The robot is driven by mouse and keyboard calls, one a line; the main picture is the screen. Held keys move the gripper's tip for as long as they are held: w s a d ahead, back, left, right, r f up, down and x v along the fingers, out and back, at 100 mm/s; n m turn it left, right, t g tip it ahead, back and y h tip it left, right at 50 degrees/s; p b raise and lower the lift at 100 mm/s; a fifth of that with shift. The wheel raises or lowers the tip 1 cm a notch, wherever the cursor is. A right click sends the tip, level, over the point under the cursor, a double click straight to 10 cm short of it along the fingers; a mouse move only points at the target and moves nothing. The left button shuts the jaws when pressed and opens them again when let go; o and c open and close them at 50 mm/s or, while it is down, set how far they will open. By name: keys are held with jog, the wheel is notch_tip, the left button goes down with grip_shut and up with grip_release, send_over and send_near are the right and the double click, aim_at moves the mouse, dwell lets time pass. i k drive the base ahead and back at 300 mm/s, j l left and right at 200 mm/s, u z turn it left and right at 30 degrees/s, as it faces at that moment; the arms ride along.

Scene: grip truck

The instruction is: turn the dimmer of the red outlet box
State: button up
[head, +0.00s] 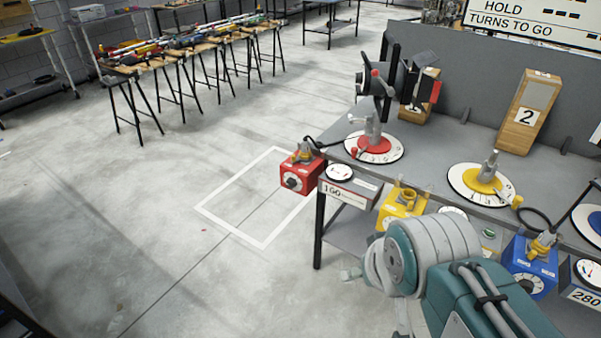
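The red outlet box (301,175) hangs at the left front corner of the workbench. Its front carries a round black dimmer knob (292,181) with a pale centre, and a brass-coloured plug with a black cable sits on top. My gripper (376,297) is at the lower middle right, below and to the right of the red box and clearly apart from it. My teal and grey wrist hides most of it. Only small grey parts show at the wrist's left and lower edges, so its opening is unclear.
A display box reading 160 (346,190) is just right of the red box. A yellow box (401,206) and a blue box (530,262) follow along the bench edge (420,188). A white floor outline (232,231) lies on open floor to the left.

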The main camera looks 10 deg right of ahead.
aim_at(291, 182)
jog(key=i+j+z, duration=0.2)
jog(key=j+z, duration=0.2)
jog(key=i+j+z, duration=0.1)
jog(key=j+z, duration=0.25)
